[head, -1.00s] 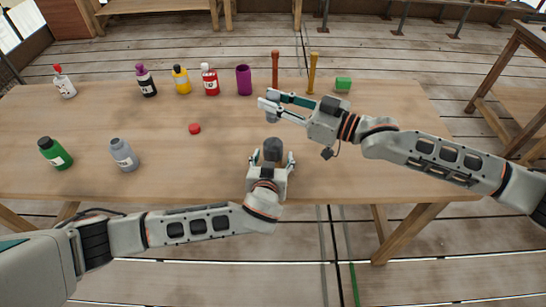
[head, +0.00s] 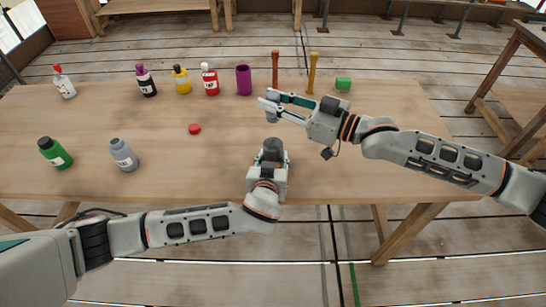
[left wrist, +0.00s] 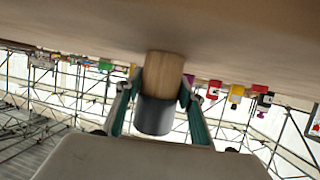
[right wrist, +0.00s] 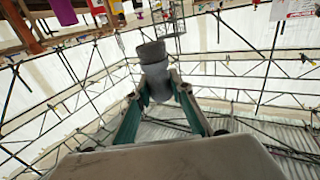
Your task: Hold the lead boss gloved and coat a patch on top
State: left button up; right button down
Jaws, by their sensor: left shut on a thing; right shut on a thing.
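The lead boss (head: 273,145) is a dark grey cylinder near the table's front edge. In the left wrist view it is a grey sleeve (left wrist: 155,116) on a wood-coloured cylinder (left wrist: 163,72). My left gripper (head: 271,157) is shut on it, one finger on each side. My right gripper (head: 269,103) is shut on a grey bottle-like thing (head: 271,117), behind the boss and apart from it. In the right wrist view this thing (right wrist: 153,53) is between the fingers, with a wider end outward. I cannot tell whether the boss has any coating.
A grey bottle (head: 124,155) and a green bottle (head: 55,153) stand at left. Several bottles, a purple cup (head: 244,80), two upright tools (head: 311,74) and a green block (head: 343,84) line the back. A red disc (head: 194,128) lies mid-table. The table's right side is clear.

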jog(key=shift+f, duration=0.1)
send_over(274, 142)
jog(key=shift+s+f, duration=0.15)
jog(key=shift+f, duration=1.75)
jog(key=shift+s+f, duration=0.15)
jog(key=shift+f, duration=1.75)
jog(key=shift+f, duration=0.65)
jog(key=shift+w, duration=0.1)
jog(key=shift+w, duration=0.4)
jog(key=shift+s, duration=0.15)
